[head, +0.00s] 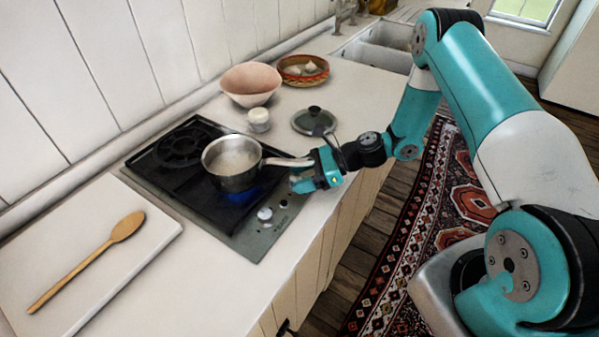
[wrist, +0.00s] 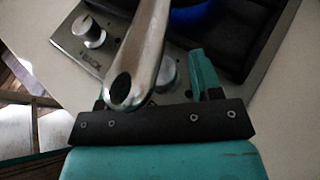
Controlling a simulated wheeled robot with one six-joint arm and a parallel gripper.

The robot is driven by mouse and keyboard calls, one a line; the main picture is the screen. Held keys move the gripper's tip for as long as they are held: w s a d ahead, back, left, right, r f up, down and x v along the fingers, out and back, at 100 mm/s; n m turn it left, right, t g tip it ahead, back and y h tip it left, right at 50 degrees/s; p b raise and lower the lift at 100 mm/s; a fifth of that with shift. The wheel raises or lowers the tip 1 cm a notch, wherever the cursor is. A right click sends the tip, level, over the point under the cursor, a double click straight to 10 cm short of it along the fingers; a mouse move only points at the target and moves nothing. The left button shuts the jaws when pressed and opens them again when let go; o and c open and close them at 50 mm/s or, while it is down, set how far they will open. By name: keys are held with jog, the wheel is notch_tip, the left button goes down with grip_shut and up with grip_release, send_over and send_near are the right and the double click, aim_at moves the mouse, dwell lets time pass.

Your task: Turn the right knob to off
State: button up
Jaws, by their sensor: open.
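The right knob (wrist: 168,74) is silver and partly hidden behind the pot handle in the wrist view. It lies ahead of my gripper (wrist: 155,84), between its open fingers; I cannot tell if they touch it. In the head view my gripper (head: 300,182) is low over the right end of the stove's front panel, under the handle, and hides this knob. The other knob (head: 265,215) stands clear to the left; it also shows in the wrist view (wrist: 90,32), near a "BACK" label. A blue flame (head: 238,196) glows under the pot.
The steel pot (head: 233,180) sits on the front burner; its handle (wrist: 145,50) reaches over my gripper. A lid (head: 313,122), white jar (head: 259,119) and pink bowl (head: 250,84) stand behind. A wooden spoon (head: 90,260) lies on the board at left.

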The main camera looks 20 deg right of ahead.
jog(key=shift+a+f, duration=0.15)
jog(key=shift+a, duration=0.1)
jog(key=c, duration=0.9)
